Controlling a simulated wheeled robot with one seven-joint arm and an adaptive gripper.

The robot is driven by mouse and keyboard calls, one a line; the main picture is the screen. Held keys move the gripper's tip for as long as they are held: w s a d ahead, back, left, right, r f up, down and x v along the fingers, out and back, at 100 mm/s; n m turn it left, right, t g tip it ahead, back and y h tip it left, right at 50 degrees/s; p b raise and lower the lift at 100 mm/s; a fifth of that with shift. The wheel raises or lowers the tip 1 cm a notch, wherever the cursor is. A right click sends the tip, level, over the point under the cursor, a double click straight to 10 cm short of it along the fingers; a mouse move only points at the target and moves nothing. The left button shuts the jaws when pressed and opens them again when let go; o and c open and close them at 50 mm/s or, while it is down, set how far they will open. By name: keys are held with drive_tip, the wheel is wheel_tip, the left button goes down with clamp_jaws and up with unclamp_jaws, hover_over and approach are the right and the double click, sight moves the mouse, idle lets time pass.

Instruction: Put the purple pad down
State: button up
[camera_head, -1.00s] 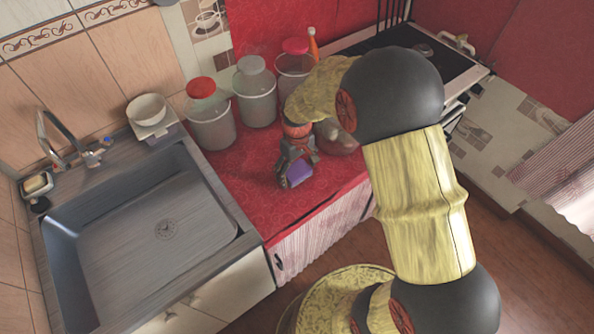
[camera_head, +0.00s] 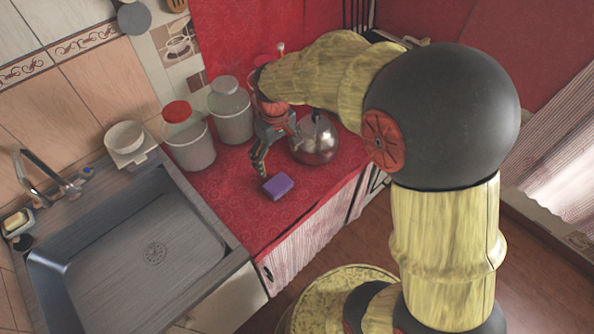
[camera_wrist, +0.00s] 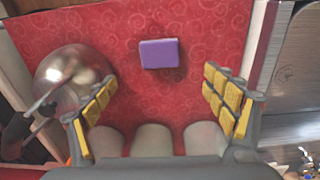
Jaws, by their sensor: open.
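The purple pad (camera_head: 278,186) lies flat on the red oilcloth counter (camera_head: 232,207), close to its front edge. It also shows in the wrist view (camera_wrist: 159,54), beyond the fingertips and clear of them. My gripper (camera_head: 260,164) is open and empty above the counter, behind the pad in the head view.
A shiny metal kettle (camera_head: 316,140) stands close to the right of my gripper. Jars with red (camera_head: 188,138) and grey (camera_head: 231,110) lids stand along the back. A grey sink (camera_head: 140,255) lies to the left. Bare cloth surrounds the pad.

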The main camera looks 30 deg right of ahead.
drive_tip(key=s+r+m+t, duration=0.3)
drive_tip(key=s+r+t, duration=0.1)
drive_tip(key=s+r, duration=1.2)
drive_tip(key=s, duration=0.4)
drive_tip(key=shift+s+r+t, duration=0.15)
drive_tip(key=shift+r+t, duration=0.15)
drive_tip(key=shift+t, duration=0.1)
